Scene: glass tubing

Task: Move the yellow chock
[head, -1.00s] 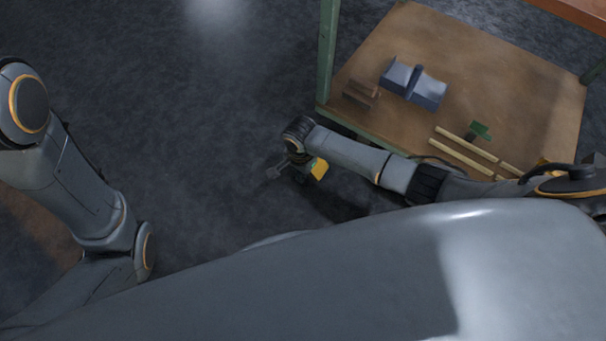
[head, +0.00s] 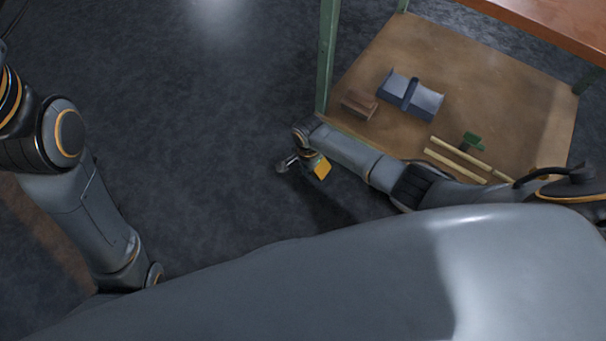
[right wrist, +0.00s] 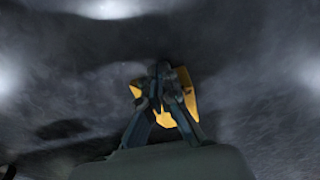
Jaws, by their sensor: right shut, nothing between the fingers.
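The yellow chock (head: 321,168) shows at the end of my right arm in the head view, just right of my right gripper (head: 284,166). In the right wrist view the yellow chock (right wrist: 183,108) shows behind and between the dark fingers of my right gripper (right wrist: 165,72). Those fingers are together at their tips and hold nothing. The fingers hide part of the chock, and I cannot tell whether they touch it. My left arm is at the left of the head view, with its gripper out of sight.
A low wooden shelf (head: 395,55) with a green post (head: 327,60) stands right of my right gripper. Dark floor (head: 200,130) on the left is clear.

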